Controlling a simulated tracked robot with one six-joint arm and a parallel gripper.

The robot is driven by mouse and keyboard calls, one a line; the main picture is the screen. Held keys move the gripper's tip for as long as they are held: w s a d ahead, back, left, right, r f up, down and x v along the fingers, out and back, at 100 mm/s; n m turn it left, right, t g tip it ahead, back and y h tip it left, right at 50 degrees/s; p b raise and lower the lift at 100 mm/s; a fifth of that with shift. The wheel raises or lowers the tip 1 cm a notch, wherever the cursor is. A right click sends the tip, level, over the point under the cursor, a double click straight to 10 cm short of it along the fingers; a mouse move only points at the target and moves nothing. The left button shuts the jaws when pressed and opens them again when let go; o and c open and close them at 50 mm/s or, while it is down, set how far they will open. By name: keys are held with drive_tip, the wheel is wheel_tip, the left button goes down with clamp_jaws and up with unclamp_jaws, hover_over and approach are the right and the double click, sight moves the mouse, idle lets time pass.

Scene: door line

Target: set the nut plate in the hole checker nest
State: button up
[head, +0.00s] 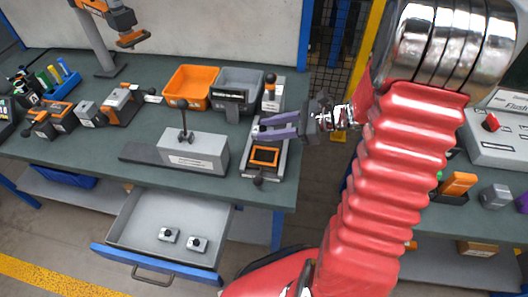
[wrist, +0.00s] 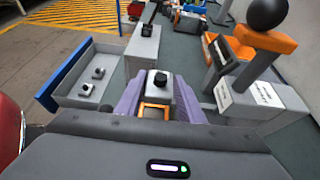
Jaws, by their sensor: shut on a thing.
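My gripper (head: 264,127), with purple fingers, is above the hole checker (head: 252,175) near the right end of the bench in the head view. In the wrist view my gripper (wrist: 158,92) is shut on the nut plate (wrist: 157,88), a grey piece with a dark round top. The plate is hard to make out in the head view. The checker's nest (head: 265,157) is an orange square frame with a dark middle. Part of the orange frame (wrist: 154,111) shows just below the plate in the wrist view; I cannot tell whether they touch.
A grey block fixture (head: 195,152) is left of the checker. Orange (head: 190,83) and grey bins stand behind. An open drawer (head: 165,225) holds two similar pieces.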

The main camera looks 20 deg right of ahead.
drive_tip(key=shift+d, duration=0.15)
drive_tip(key=shift+s+f, duration=0.1)
drive_tip(key=shift+f, duration=0.1)
hover_over(271, 157)
drive_tip(key=shift+f, duration=2.7)
drive_tip(key=shift+f, duration=2.1)
drive_tip(key=o, duration=1.3)
drive_tip(key=shift+f, duration=0.1)
